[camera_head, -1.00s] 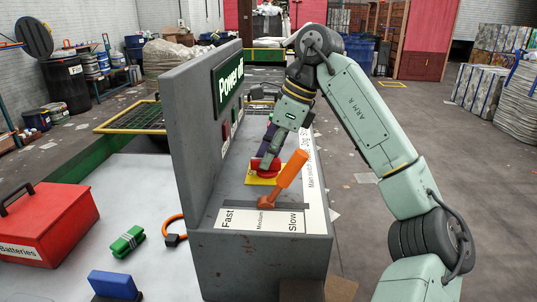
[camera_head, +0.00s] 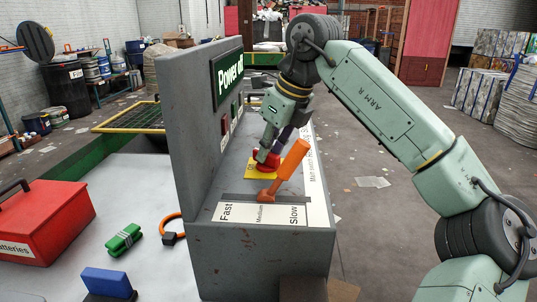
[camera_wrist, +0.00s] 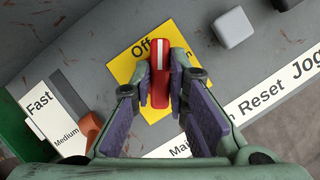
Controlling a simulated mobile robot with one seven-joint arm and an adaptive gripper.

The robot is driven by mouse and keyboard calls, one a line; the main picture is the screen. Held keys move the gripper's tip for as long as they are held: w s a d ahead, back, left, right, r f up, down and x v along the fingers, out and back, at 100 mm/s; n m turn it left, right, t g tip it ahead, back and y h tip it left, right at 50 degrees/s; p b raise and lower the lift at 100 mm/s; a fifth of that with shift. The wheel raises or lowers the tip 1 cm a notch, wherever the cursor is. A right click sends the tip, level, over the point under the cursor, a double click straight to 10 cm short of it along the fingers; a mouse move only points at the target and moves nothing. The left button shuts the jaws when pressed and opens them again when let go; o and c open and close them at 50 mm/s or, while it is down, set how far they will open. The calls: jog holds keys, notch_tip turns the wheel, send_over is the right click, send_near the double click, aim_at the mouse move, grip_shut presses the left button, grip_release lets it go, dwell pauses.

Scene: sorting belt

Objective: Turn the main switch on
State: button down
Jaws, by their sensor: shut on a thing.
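The main switch is a red knob (camera_wrist: 161,97) with a white stripe, on a yellow plate (camera_wrist: 125,68). The switch also shows in the head view (camera_head: 264,163), partly covered by my fingers. My gripper (camera_wrist: 160,82) has one finger on each side of the knob and is shut on it. In the head view my gripper (camera_head: 268,155) reaches down to the console from above. Any label on the lower part of the plate is hidden by the gripper.
An orange lever (camera_head: 287,170) stands close in front of the switch, over a Fast/Medium/Slow strip (camera_head: 235,212). The grey console's upright panel (camera_head: 190,130) carries a green "Power" sign (camera_head: 228,78). A grey block (camera_wrist: 233,27) sits near the switch. A red Batteries box (camera_head: 45,220) lies left.

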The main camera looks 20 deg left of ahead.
jog(key=m+t+b, duration=0.1)
jog(key=m, duration=0.2)
jog(key=m+t+h+b, duration=0.1)
jog(key=m, duration=0.2)
jog(key=shift+m, duration=0.3)
jog(key=shift+s+a+m+t+h, duration=0.15)
jog(key=shift+m+h, duration=0.35)
jog(key=shift+m, duration=0.6)
jog(key=shift+w+d+m+t+h, duration=0.1)
jog(key=shift+m+t+h, duration=0.3)
jog(key=shift+m, duration=0.7)
jog(key=c, duration=1.6)
grip_release()
jog(key=shift+o, duration=0.2)
jog(key=a+v, duration=0.1)
jog(key=v, duration=0.6)
jog(key=shift+d+r, duration=0.3)
jog(key=shift+d, duration=0.15)
jog(key=shift+s+f, duration=0.1)
jog(key=shift+s, duration=0.05)
